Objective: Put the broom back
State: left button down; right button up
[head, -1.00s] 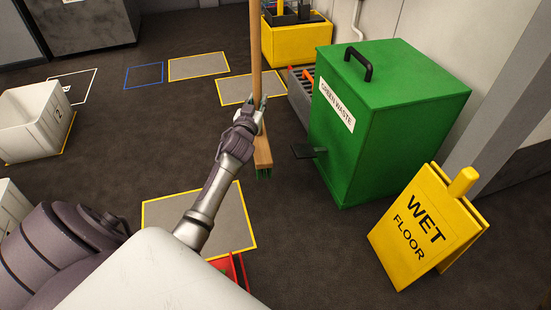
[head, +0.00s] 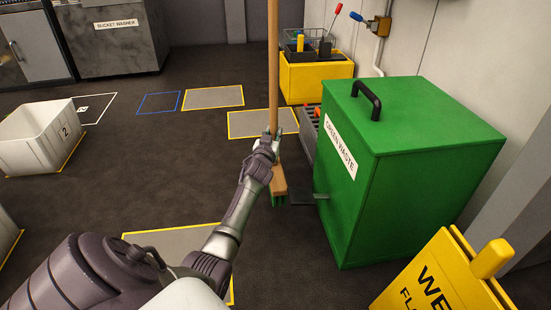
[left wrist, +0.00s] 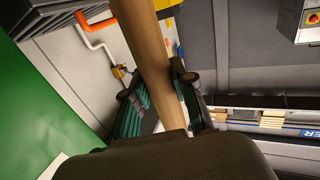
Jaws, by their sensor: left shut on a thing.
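The broom (head: 273,75) has a long wooden handle, a wooden head and green bristles. It is close to upright in the head view, its head (head: 278,183) low near the floor beside the green bin. My left gripper (head: 271,138) is shut on the lower part of the handle, just above the head. In the left wrist view the handle (left wrist: 152,60) runs between the two fingers (left wrist: 163,95). Whether the bristles touch the floor, I cannot tell. My right gripper is not in view.
A green waste bin (head: 440,140) with a dark pedal stands right of the broom. A yellow wet floor sign (head: 437,280) is front right. A yellow box (head: 315,80) stands behind, against the wall. A white tub (head: 35,140) is left. The floor between is clear, with marked outlines.

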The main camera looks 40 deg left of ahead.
pick_arm(q)
notch_tip(320, 180, down, 6)
jog(key=b, duration=0.4)
jog(key=shift+r, duration=0.35)
jog(key=shift+f, duration=0.15)
jog(key=c, duration=1)
grip_release()
jog(key=shift+o, duration=0.2)
